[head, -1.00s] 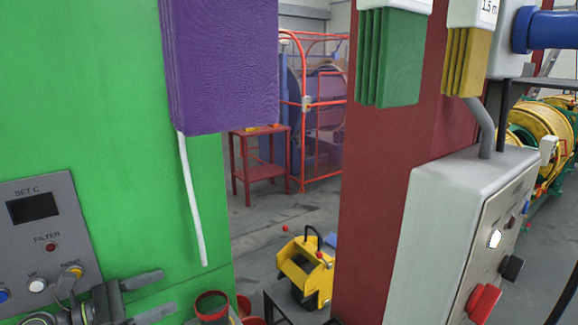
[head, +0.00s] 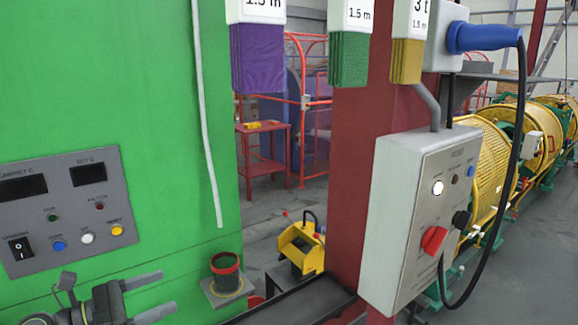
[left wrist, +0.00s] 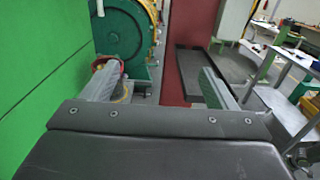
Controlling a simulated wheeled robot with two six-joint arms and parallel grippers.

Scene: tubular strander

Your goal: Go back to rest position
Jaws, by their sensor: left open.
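My left gripper (head: 150,297) is at the lower left of the head view, in front of the green cabinet (head: 100,100). Its two fingers point right and stand apart, with nothing between them. In the left wrist view the two fingers (left wrist: 158,85) are also spread wide and empty. My right gripper is not in view.
A control panel (head: 68,205) with buttons is on the green cabinet. A red cup (head: 226,270) sits on a small bracket beside the gripper. A grey switch box (head: 415,215) with a cable hangs on the red column (head: 352,180). A yellow machine (head: 303,248) stands on the floor.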

